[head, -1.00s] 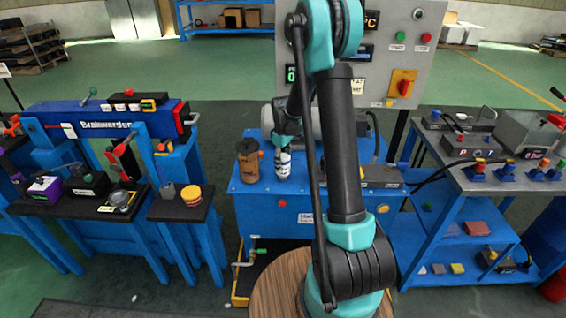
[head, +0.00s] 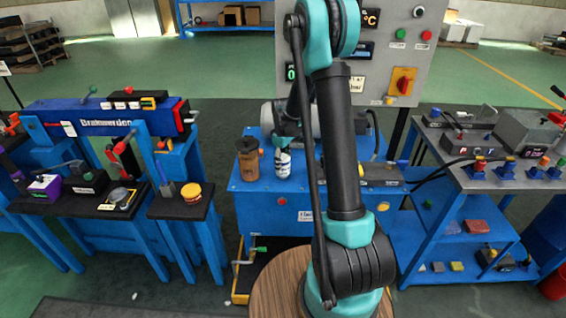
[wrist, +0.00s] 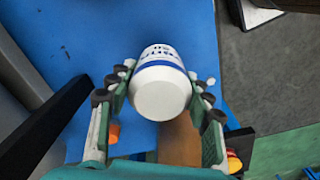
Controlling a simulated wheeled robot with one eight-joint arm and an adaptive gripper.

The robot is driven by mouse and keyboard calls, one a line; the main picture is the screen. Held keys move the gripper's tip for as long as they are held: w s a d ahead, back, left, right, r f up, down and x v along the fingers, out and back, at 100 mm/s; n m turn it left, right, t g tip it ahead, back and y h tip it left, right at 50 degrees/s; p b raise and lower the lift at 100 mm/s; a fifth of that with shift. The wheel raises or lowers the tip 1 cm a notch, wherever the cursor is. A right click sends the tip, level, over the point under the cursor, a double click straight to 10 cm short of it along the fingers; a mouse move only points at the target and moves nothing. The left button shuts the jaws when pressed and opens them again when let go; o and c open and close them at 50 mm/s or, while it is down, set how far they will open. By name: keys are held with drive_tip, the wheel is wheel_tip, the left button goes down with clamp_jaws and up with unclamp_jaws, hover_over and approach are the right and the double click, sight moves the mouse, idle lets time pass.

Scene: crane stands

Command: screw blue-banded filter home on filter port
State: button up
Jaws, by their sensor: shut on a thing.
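The blue-banded filter (head: 283,164) is a white cylinder with blue markings. It is upright at the top of the blue bench in the head view, right of a brown canister (head: 248,164). In the wrist view the filter (wrist: 161,93) shows its plain white end, with the blue band and lettering beyond. My gripper (wrist: 163,84) is shut on it, one finger on each side. In the head view my gripper (head: 284,143) is at the filter's upper part. The filter port is hidden, so I cannot tell how the filter meets it.
The blue bench (head: 262,205) carries a grey cylindrical body behind the filter. A control panel (head: 400,50) stands behind to the right. A black-topped bench (head: 185,206) is at left and a grey-topped table (head: 500,180) at right. A small strip of bench in front of the filter is clear.

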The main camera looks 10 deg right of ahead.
drive_tip(key=shift+f, duration=0.15)
drive_tip(key=m, duration=0.3)
drive_tip(key=shift+m, duration=1.1)
drive_tip(key=shift+m, duration=1)
drive_tip(key=m, duration=0.3)
